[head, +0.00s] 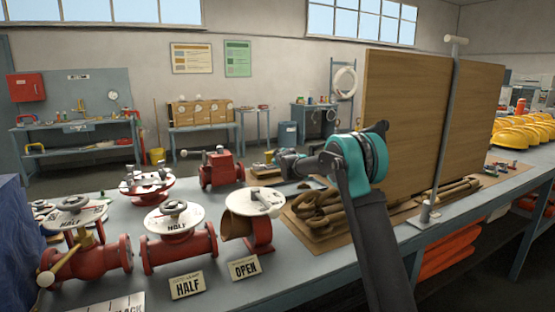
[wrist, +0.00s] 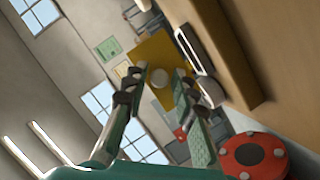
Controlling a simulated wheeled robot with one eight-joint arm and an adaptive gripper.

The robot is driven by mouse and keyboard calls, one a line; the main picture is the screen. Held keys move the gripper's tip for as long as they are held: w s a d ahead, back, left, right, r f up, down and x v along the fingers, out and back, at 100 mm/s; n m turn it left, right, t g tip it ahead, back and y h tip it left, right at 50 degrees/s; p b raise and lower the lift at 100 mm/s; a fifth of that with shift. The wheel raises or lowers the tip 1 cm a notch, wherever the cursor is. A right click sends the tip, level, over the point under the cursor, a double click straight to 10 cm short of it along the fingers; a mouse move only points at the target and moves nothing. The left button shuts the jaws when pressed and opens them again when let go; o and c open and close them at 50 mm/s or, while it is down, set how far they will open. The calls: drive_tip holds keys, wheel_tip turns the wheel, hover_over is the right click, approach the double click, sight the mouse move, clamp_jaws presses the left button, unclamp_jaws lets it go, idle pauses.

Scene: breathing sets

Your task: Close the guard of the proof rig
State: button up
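A large upright wooden panel (head: 410,120), which looks like the guard of the proof rig, stands over the back right of the bench. A grey bar (head: 443,130) with a pale handle (head: 456,40) on top rises in front of it from a foot on the bench. Coiled rope or chain (head: 345,205) lies on a board below the panel. My gripper (head: 279,160) is left of the panel, apart from it. In the wrist view its fingers (wrist: 162,73) are open with nothing held. Wood (wrist: 235,50), likely the panel, fills the upper right there.
A red valve (head: 222,170) stands close left of my gripper. Yellow helmets (head: 525,133) are at far right.

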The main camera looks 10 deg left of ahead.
clamp_jaws()
drive_tip(key=shift+w+a+r+n+g+h, duration=0.25)
drive_tip(key=shift+w+g+h, duration=0.15)
drive_tip(key=shift+g, duration=0.35)
drive_tip(key=shift+w+a+r+n+g+h, duration=0.15)
drive_tip(key=shift+w+a+r+g+h, duration=0.2)
drive_tip(key=shift+g, duration=0.4)
drive_tip(key=shift+w+a+g+h, duration=0.2)
drive_tip(key=shift+w+g+h, duration=0.1)
drive_tip(key=shift+g+h, duration=0.4)
drive_tip(key=shift+g, duration=0.4)
drive_tip(key=shift+o, duration=2.2)
unclamp_jaws()
drive_tip(key=shift+w, duration=0.1)
